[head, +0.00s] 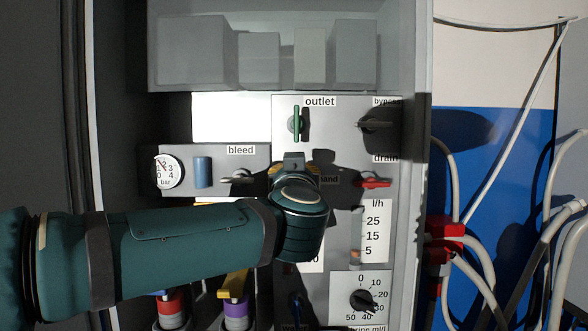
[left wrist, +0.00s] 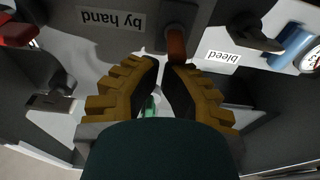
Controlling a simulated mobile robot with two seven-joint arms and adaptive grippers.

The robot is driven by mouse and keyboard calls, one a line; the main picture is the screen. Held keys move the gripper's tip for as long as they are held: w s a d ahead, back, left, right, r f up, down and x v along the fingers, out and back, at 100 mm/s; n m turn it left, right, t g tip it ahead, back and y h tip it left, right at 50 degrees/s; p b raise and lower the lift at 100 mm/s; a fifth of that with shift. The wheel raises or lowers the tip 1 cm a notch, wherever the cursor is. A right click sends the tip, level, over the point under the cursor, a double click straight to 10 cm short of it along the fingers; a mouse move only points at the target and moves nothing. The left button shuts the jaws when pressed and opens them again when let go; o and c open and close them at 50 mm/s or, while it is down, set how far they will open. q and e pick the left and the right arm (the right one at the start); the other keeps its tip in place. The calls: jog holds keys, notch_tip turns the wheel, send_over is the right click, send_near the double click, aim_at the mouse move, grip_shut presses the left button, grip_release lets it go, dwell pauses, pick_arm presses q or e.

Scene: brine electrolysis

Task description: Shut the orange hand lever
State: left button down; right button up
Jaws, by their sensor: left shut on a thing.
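The orange hand lever (left wrist: 176,46) shows in the left wrist view as a short orange-brown bar below a dark mount, beside the upside-down "by hand" label (left wrist: 111,19). My left gripper (left wrist: 168,68) has its yellow-brown, dark-padded fingers close together at the lever's end, shut on it. In the head view my left gripper (head: 294,170) is in front of the panel, and my wrist and gripper hide the lever and part of its label. My right gripper is in neither view.
A green outlet lever (head: 296,124) is just above my gripper, a grey bleed lever (head: 237,178) close left, and a red drain lever (head: 375,183) to the right. A pressure gauge (head: 168,171) and blue cylinder (head: 203,172) are farther left. The cabinet's right wall (head: 422,150) bounds the panel.

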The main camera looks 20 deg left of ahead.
pick_arm(q)
jog(key=shift+f, duration=0.3)
jog(key=shift+s, duration=0.2)
jog(key=v, duration=1.1)
jog(key=shift+s+f, duration=0.2)
jog(key=shift+s, duration=0.15)
jog(key=shift+d, duration=0.15)
